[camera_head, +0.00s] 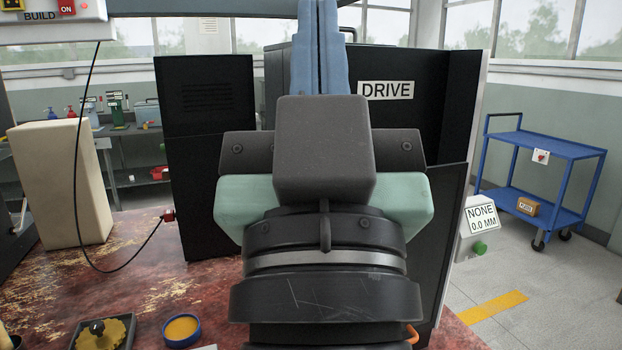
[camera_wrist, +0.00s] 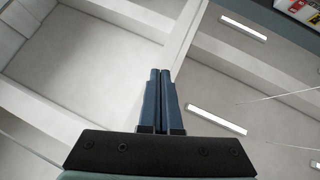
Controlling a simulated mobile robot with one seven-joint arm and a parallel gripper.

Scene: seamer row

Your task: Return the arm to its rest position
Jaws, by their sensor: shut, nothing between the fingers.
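My gripper (camera_head: 319,50) stands upright in the middle of the head view, with its two blue fingers pointing up and pressed together. Nothing is between them. In the wrist view the shut fingers (camera_wrist: 158,100) point up towards the ceiling (camera_wrist: 95,60), and no object is near them. My wrist and the dark gripper body fill the lower middle of the head view and hide part of the table and the machine behind.
Black cabinets, one labelled DRIVE (camera_head: 386,90), stand behind my gripper. A blue cart (camera_head: 545,150) stands right; floor before it is clear.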

